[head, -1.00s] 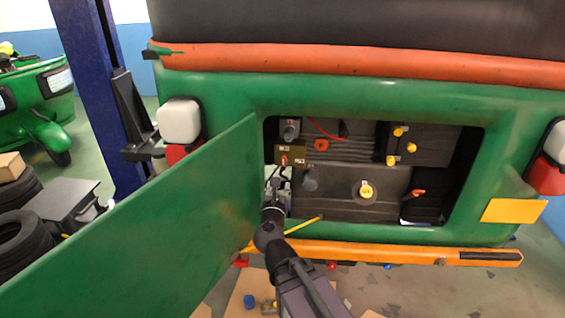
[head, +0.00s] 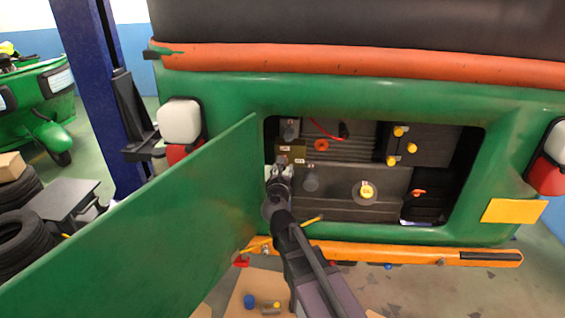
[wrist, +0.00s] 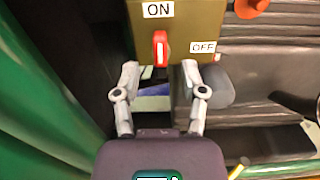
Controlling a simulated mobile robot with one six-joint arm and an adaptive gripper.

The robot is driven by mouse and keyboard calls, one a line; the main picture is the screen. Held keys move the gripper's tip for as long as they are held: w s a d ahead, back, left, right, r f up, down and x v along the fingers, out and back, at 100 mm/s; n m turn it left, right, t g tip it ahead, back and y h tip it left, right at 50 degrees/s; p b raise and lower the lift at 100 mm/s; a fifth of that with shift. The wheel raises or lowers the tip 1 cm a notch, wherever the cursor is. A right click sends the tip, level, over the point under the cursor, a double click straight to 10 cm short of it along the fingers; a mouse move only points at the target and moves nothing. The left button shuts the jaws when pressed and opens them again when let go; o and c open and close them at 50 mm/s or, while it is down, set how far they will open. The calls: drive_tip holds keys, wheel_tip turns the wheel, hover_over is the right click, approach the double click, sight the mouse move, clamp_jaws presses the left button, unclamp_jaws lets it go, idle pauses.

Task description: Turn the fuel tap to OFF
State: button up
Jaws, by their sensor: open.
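The fuel tap is a brown box (wrist: 193,25) with a red lever (wrist: 160,48) on its front, seen in the wrist view. The lever stands upright below the ON label (wrist: 158,9). The OFF label (wrist: 203,47) sits to its lower right. My gripper (wrist: 161,68) is open and empty, with one finger on each side just below the lever. I cannot tell whether either finger touches it. In the head view the box (head: 296,148) shows at the left of the engine bay, and my gripper (head: 279,170) hides the lever.
The open green door (head: 150,225) stands close to the left of my arm. The engine (head: 350,180) with a yellow cap (head: 366,191) fills the bay to the right. A yellow-tipped rod (head: 312,220) and the orange bumper (head: 400,252) lie below.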

sight(284, 169)
drive_tip(key=shift+w, duration=2.1)
drive_tip(key=shift+d, duration=0.1)
clamp_jaws()
drive_tip(key=shift+a, duration=0.3)
drive_tip(key=shift+d, duration=0.25)
